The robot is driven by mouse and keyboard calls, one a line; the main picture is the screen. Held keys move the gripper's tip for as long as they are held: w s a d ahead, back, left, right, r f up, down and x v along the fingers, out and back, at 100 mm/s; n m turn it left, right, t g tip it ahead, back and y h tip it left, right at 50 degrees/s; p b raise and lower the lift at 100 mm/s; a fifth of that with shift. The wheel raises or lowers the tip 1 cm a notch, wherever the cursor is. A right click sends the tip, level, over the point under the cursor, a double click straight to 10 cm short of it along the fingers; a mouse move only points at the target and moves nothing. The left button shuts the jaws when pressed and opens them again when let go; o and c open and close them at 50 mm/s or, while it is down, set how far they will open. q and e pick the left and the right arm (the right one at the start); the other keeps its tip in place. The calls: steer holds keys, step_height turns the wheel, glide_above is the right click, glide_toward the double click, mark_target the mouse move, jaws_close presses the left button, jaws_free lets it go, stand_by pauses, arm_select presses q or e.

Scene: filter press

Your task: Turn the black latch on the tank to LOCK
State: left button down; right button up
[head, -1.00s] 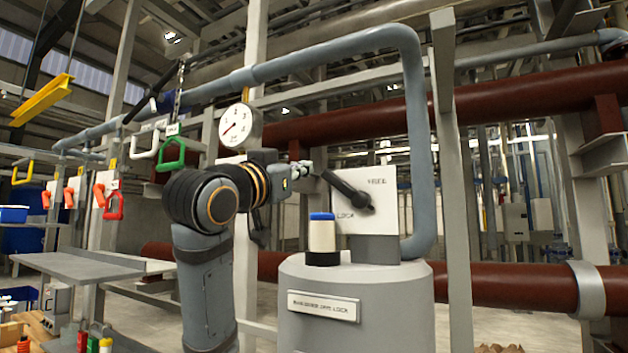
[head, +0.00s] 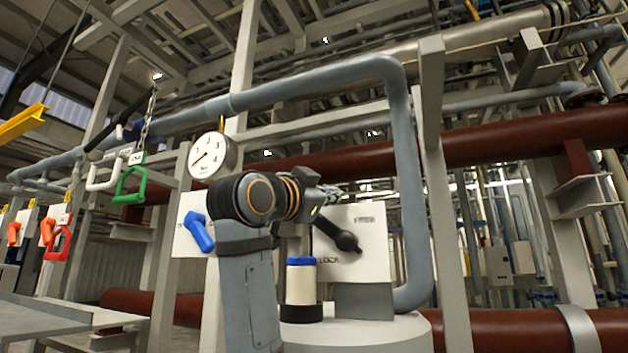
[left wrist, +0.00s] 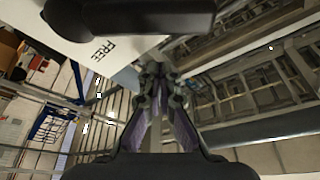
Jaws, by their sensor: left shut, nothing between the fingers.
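The black latch (head: 334,232) is on a white plate (head: 373,256) above the grey tank (head: 375,333). Its arm points up and left from its round hub. FREE is printed at the plate's upper right and LOCK at its lower left. My left gripper (head: 336,193) is shut and empty, at the plate's upper left edge, just above the latch's outer end. I cannot tell whether they touch. In the left wrist view the closed fingers (left wrist: 158,72) are below the dark latch (left wrist: 140,16) and clear of it. My right gripper is not in view.
A blue-capped white bottle (head: 301,281) in a black holder stands on the tank, left of the plate. A blue-grey pipe (head: 400,180) rises close on the right. A pressure gauge (head: 212,156) and a blue handle (head: 198,232) are on the left.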

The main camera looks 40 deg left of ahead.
arm_select(q)
steer(key=a+f+n+y+b, duration=0.1)
steer(key=f+n+b, duration=0.1)
steer(key=n, duration=0.1)
steer(key=s+a+f+n+y+b, duration=0.1)
steer(key=a+f+n+b, duration=0.1)
steer(key=a+f+n+y+b, duration=0.1)
steer(key=f+n+b, duration=0.1)
steer(key=n, duration=0.1)
steer(key=shift+s+a+n+y, duration=0.2)
steer(key=shift+s+n+y, duration=0.1)
steer(key=shift+y, duration=0.1)
steer(key=shift+w+a+f+b, duration=0.1)
steer(key=shift+a+f+b, duration=0.05)
steer(key=shift+f+b, duration=0.15)
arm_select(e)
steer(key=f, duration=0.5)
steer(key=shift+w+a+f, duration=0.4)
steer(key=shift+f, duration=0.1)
